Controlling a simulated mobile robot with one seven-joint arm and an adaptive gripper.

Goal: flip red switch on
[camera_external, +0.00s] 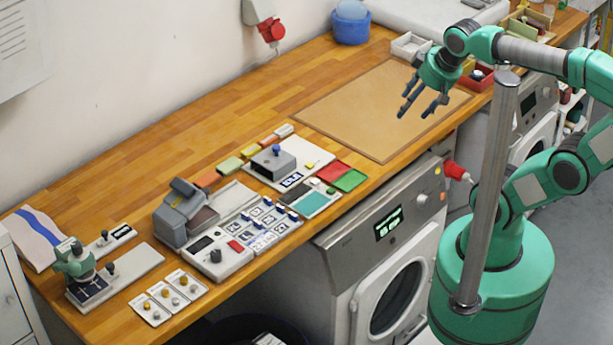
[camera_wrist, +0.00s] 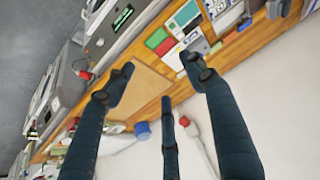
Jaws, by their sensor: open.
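My gripper (camera_external: 421,104) is open and empty, with its fingers spread above the brown board on the right part of the bench. Its dark fingers also show in the wrist view (camera_wrist: 160,78). A small red rocker-like piece (camera_external: 236,246) sits on a light grey device at the left front of the bench, well away from my gripper. A red fitting (camera_external: 271,31) hangs from a grey box on the wall; it also shows in the wrist view (camera_wrist: 191,130). I cannot tell which is the red switch, or its setting.
The brown board (camera_external: 350,110) is bare. Red and green pads (camera_external: 347,180) and several small devices crowd the bench's left half. A blue container (camera_external: 351,24) stands by the wall. A red knob-like part (camera_external: 456,171) sticks out beside the machine below. The bench's back-middle is clear.

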